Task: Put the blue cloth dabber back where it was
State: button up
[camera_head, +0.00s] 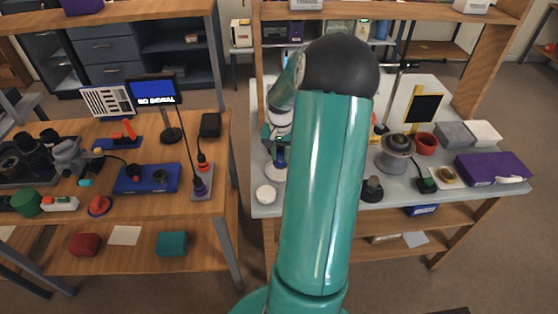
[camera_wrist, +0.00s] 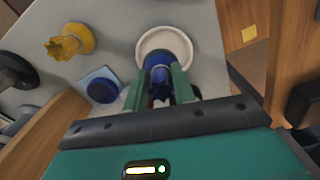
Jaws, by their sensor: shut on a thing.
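The blue cloth dabber (camera_wrist: 159,60) is between the two green fingers of my gripper (camera_wrist: 160,80), which is shut on it. In the wrist view the dabber's wide end points away from my gripper and overlaps a round white dish (camera_wrist: 148,39). I cannot tell whether it touches the dish. The blue dabber (camera_head: 280,158) shows just left of my arm. My arm hides part of the table behind it.
In the wrist view a blue round piece (camera_wrist: 103,89) on a pale blue square and a yellow knobbed part (camera_wrist: 70,42) are left of the dabber. A grey lens part (camera_head: 397,150), a red cup (camera_head: 426,143) and a purple box (camera_head: 490,168) stand to the right.

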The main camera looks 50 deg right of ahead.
aim_at(279, 160)
jog(key=shift+w+f, duration=0.3)
jog(key=shift+f, duration=1.55)
jog(key=shift+f, duration=0.15)
jog(key=o, duration=0.9)
jog(key=shift+o, duration=0.2)
notch_tip(279, 160, up, 12)
jog(key=shift+w+r, duration=0.1)
jog(key=shift+r, duration=0.15)
